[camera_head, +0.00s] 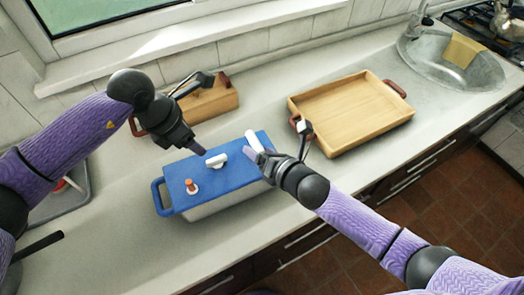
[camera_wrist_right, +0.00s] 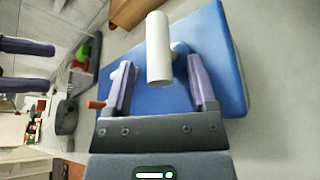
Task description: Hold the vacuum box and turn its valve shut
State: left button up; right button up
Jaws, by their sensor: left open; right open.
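The vacuum box (camera_head: 222,177) has a blue lid, a pale body and a blue side handle (camera_head: 158,197). Its lid carries a white knob (camera_head: 216,160), an orange-topped fitting (camera_head: 191,187) and a white valve lever (camera_head: 252,140) at the right end. My right gripper (camera_head: 262,153) is open over that end. In the right wrist view the lever (camera_wrist_right: 158,50) stands between my open right fingers (camera_wrist_right: 160,82), with no clear contact. My left gripper (camera_head: 203,148) is open and empty, above the lid's back edge, apart from the box.
A wooden tray (camera_head: 350,118) with dark red handles lies right of the box. A sink (camera_head: 480,72) is at the far right, a grey tray (camera_head: 72,196) at the left. The counter in front is narrow.

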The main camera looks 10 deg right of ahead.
aim_at(215, 158)
grip_shut()
dwell(0.3)
dwell(1.1)
pick_arm(q)
jog(key=shift+c, duration=0.4)
jog(key=d+f, duration=0.1)
jog(key=f, duration=0.2)
jog(key=w+d+f+m, duration=0.1)
jog(key=f, duration=0.2)
jog(key=d+f+m, duration=0.1)
jog(key=f, duration=0.2)
jog(key=shift+w+g+h, duration=0.3)
jog(key=shift+w+h, duration=0.1)
